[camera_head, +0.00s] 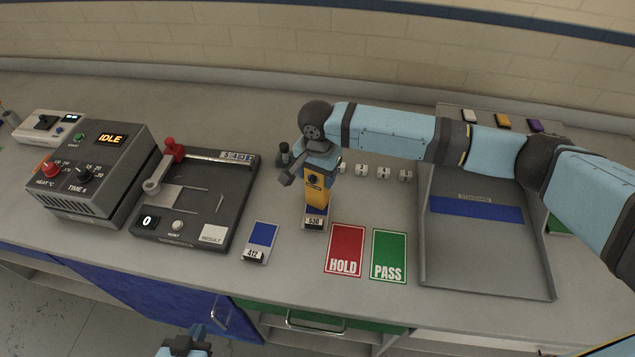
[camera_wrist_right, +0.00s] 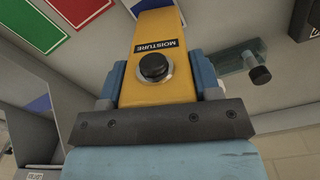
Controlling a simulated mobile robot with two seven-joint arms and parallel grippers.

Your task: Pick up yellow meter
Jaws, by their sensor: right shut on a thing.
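The yellow meter (camera_head: 315,191) is upright in the head view, above a block labelled 530 (camera_head: 314,221) on the table. The wrist view shows the meter (camera_wrist_right: 154,27) with a MOISTURE label and a black round knob. My right gripper (camera_head: 318,168) is shut on the meter, with one blue finger on each side of it in the wrist view (camera_wrist_right: 160,85). I cannot tell whether the meter's lower end touches the block. My left gripper (camera_head: 186,342) is at the bottom edge of the head view, in front of the cabinet; its fingers are too small and cut off to judge.
A blue sample labelled 412 (camera_head: 261,239) lies to the left. Red HOLD (camera_head: 345,250) and green PASS (camera_head: 388,255) cards lie to the right, beside a grey tray (camera_head: 484,258). A press-like device (camera_head: 185,205) and a dark IDLE control box (camera_head: 93,170) stand at left.

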